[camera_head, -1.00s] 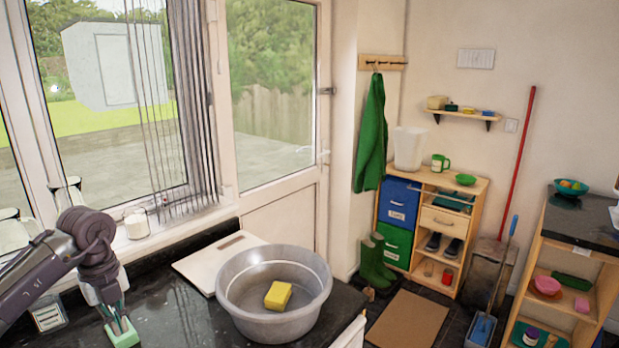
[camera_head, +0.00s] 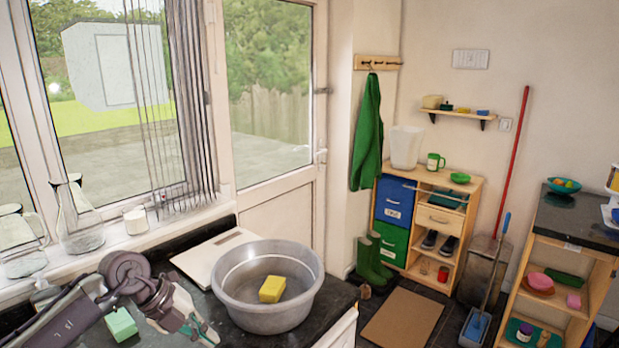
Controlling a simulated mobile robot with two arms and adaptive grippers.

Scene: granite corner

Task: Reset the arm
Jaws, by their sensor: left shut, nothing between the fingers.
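My left arm comes in from the lower left. My left gripper (camera_head: 203,333) is low over the dark counter, angled down to the right, shut and empty. A pale green block (camera_head: 120,324) lies on the counter to the left of the gripper, apart from the fingers. A grey basin (camera_head: 267,318) stands on the counter to the right of the gripper, with a yellow sponge (camera_head: 271,289) inside it. My right gripper is not in view.
A white board (camera_head: 205,258) lies on the counter behind the basin. Glass jugs (camera_head: 80,220) and a small white jar (camera_head: 135,221) stand on the windowsill behind my arm. A brown mat (camera_head: 403,318) lies on the floor to the right, beside green boots (camera_head: 374,258).

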